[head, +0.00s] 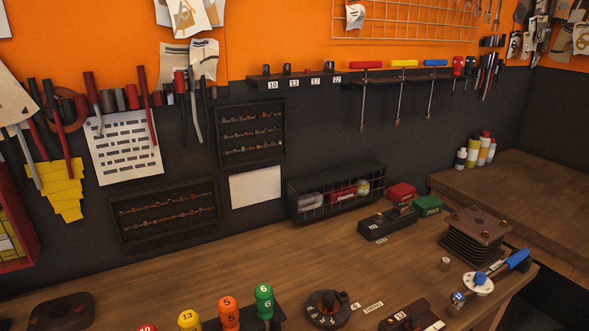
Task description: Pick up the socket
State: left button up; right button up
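Several dark sockets (287,69) stand in a row on the left part of the black wall shelf (350,76), above number labels such as 10, 13 and 17. A small grey metal cylinder (445,263), perhaps a loose socket, stands on the wooden bench at the right. I cannot tell which of these the task means. A blue-handled tool with a white dial (478,284) lies to the right of the cylinder. Neither of my grippers is in view.
T-handled tools with red, yellow and blue grips (403,64) hang from the shelf. Numbered coloured pieces (229,312) stand at the front edge. The bench (215,272) is bare at middle left.

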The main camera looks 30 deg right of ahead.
aim_at(444, 264)
jog(key=k+l+z, duration=0.2)
jog(key=l, duration=0.8)
jog(key=l+z, duration=0.15)
jog(key=l, duration=0.85)
